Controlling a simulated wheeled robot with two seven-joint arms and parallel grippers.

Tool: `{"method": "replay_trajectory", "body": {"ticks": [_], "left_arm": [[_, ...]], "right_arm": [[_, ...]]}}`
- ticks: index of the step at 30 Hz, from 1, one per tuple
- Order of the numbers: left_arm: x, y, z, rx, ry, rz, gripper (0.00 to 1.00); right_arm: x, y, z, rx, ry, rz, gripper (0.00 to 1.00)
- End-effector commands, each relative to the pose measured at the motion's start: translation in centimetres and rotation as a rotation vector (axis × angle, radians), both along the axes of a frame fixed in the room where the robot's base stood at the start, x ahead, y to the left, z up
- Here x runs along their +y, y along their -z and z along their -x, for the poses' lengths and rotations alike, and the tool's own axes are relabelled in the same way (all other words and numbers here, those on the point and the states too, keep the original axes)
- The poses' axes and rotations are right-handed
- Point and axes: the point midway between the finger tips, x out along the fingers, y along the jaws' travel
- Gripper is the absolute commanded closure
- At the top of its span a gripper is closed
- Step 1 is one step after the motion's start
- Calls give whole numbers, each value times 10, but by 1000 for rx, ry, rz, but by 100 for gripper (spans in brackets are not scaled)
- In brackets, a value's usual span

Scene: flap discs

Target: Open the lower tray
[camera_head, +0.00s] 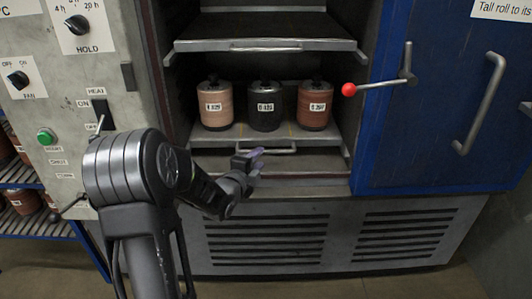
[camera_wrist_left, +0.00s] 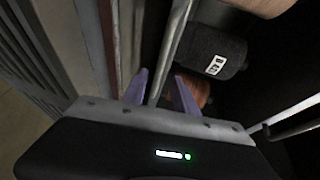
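The lower tray (camera_head: 228,133) is a grey shelf inside the open oven, with a metal bar handle (camera_head: 280,151) along its front. Three labelled rolls stand upright on it: a tan one (camera_head: 215,108), a black one (camera_head: 264,108) and a red-brown one (camera_head: 315,108). My left gripper (camera_head: 259,159) is at the handle's left part. In the left wrist view, its two purple fingers (camera_wrist_left: 163,90) are apart, with the handle bar (camera_wrist_left: 174,45) running between them. I cannot tell whether either finger touches it. My right gripper is not in view.
An empty upper tray (camera_head: 260,44) is above the rolls. The blue oven door (camera_head: 440,120) stands open at the right, with a red-knobbed lever (camera_head: 349,89) jutting toward the opening. A control panel (camera_head: 75,60) is at the left. A vented panel (camera_head: 300,235) lies below.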

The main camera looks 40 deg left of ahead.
Motion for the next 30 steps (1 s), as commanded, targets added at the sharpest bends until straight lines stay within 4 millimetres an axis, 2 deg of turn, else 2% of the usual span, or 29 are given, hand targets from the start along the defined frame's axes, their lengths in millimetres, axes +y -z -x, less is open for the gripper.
{"method": "replay_trajectory", "body": {"ticks": [13, 24, 30], "left_arm": [[14, 13, -60, 2, 1, 2, 66], [16, 14, -66, 0, 1, 2, 66], [16, 14, -66, 1, 1, 3, 82]], "right_arm": [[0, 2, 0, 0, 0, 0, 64], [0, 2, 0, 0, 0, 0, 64], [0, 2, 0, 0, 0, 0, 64]]}}
